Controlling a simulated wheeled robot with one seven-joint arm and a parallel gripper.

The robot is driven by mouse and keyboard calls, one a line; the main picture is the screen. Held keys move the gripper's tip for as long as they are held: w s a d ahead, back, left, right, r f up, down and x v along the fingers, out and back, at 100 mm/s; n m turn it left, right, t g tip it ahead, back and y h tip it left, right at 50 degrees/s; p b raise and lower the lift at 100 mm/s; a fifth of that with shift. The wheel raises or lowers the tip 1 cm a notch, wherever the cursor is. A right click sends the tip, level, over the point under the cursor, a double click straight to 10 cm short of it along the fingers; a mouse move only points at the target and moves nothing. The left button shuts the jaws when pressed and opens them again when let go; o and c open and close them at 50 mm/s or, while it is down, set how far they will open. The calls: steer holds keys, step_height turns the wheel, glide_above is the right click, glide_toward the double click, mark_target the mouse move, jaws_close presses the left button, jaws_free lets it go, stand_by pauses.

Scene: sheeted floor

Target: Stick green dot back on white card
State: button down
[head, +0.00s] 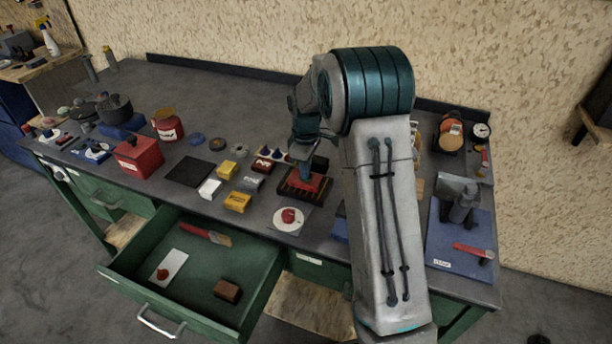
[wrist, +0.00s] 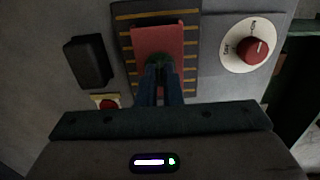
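In the head view my arm partly hides the red block (head: 306,184) and the fingertips. A white card (head: 176,262) with a dark red spot lies in the open drawer, well left of my gripper.
A white dial with a red knob (wrist: 253,54) lies right of the tray in the wrist view, a black block (wrist: 87,61) left. The open green drawer (head: 255,285) also holds a red-handled brush (head: 205,234) and a brown block (head: 227,291). Yellow boxes (head: 237,201) stand nearby.

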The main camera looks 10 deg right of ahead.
steer(key=shift+r, duration=0.2)
steer(key=shift+r+p, duration=2.8)
steer(key=shift+r, duration=1.3)
steer(key=shift+f, duration=0.1)
